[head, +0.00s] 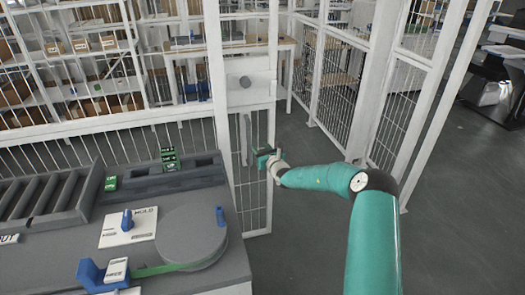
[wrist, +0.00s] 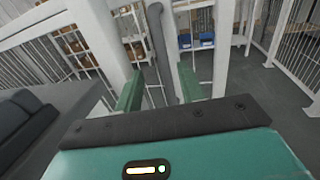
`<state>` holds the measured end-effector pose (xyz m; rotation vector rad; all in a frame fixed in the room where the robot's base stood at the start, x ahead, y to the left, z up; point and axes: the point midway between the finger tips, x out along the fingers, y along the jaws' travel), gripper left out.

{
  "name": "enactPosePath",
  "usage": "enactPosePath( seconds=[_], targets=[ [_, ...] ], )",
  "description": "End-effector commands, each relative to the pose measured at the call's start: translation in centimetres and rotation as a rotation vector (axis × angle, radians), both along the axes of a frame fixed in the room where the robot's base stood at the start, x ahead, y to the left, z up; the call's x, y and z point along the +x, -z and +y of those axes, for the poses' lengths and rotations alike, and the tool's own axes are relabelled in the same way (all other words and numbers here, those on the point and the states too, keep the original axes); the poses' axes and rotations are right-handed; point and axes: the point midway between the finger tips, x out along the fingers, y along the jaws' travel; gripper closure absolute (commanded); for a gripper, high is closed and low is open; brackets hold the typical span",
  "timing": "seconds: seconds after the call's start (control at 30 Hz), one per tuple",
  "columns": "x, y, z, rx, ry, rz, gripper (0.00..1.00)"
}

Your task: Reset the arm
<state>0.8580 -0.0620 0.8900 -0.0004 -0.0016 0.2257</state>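My gripper (head: 267,160) is at the end of my teal arm, reaching left in the head view, in front of the white gate (head: 252,195). In the wrist view my gripper (wrist: 160,88) shows two green fingers standing apart, with nothing held between them. A grey vertical door handle (wrist: 156,45) shows beyond and between the fingers in the wrist view. The same handle (head: 244,140) is just left of my gripper in the head view. I cannot tell whether the gripper touches it.
A grey workbench (head: 60,265) at the left holds a round grey turntable (head: 191,238), a roller tray (head: 42,190), blue parts and small green boxes (head: 170,160). White mesh fencing (head: 340,85) and shelves stand behind. Dark floor (head: 460,190) at the right is open.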

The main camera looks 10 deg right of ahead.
Motion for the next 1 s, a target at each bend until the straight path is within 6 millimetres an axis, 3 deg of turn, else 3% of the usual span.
enactPosePath(
  seconds=[0.2, 0.57, 0.67, 0.77, 1.0],
  targets=[
    [-1.3, 0.0, -0.3, 0.001, 0.000, 0.001, 0.61],
    [-1.4, -0.7, 0.3, -0.020, -0.018, -0.009, 0.61],
    [-1.9, -2.8, 2.3, -0.095, -0.081, -0.039, 0.61],
    [-3.3, -6.0, 5.9, -0.226, -0.193, -0.091, 0.61],
    [-9.4, -12.7, 14.4, -0.604, -0.499, -0.224, 0.61]
  ],
)
